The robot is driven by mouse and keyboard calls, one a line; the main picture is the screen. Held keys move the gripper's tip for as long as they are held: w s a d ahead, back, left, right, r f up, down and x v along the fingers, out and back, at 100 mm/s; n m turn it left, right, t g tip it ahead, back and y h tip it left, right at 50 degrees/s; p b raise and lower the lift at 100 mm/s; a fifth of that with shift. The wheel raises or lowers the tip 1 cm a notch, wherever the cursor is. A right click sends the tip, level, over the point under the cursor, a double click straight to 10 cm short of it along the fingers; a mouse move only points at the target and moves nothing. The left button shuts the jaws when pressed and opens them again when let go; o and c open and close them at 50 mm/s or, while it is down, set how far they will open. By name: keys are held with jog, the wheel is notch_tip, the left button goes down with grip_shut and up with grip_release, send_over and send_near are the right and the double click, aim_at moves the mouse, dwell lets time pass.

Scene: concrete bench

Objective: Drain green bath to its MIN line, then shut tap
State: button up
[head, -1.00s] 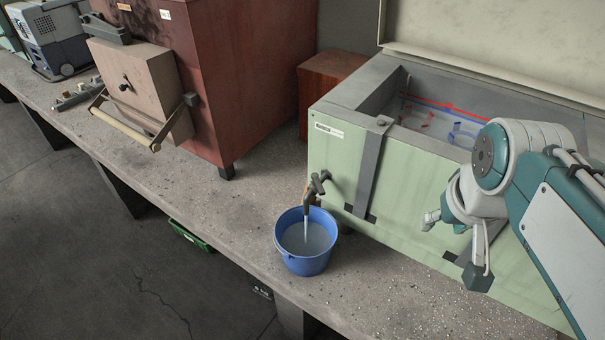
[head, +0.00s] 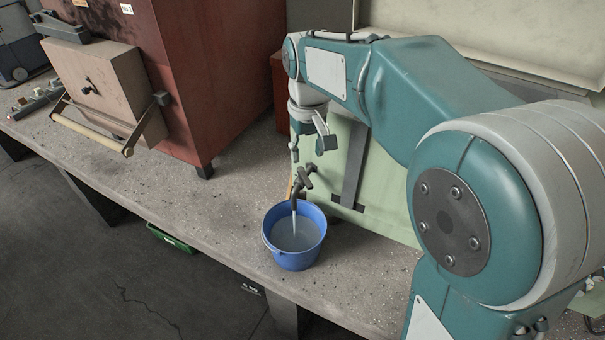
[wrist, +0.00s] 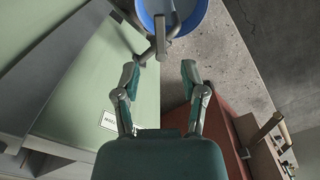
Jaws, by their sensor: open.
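The green bath (head: 385,200) is mostly behind my arm in the head view; its inside, water level and level lines are hidden now. Its front also shows in the wrist view (wrist: 108,85). The tap (head: 303,181) at the bath's lower left is running, with a thin stream falling into a blue bucket (head: 295,260) that holds cloudy water. My gripper (head: 309,150) is open, just above the tap. In the wrist view, the gripper (wrist: 160,70) has its fingers spread, with the tap (wrist: 161,42) just beyond the fingertips and nothing between them.
A red-brown furnace-like cabinet (head: 215,75) with a wooden door (head: 100,75) and bar handle stands to the left. The bucket sits near the front edge of the bench (head: 200,215). Bare bench lies left of the bucket. A green crate (head: 170,238) is below the edge.

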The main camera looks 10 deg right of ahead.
aim_at(307, 180)
notch_tip(307, 180, down, 6)
jog(key=shift+a+f, duration=0.15)
jog(key=shift+f, duration=0.5)
grip_shut()
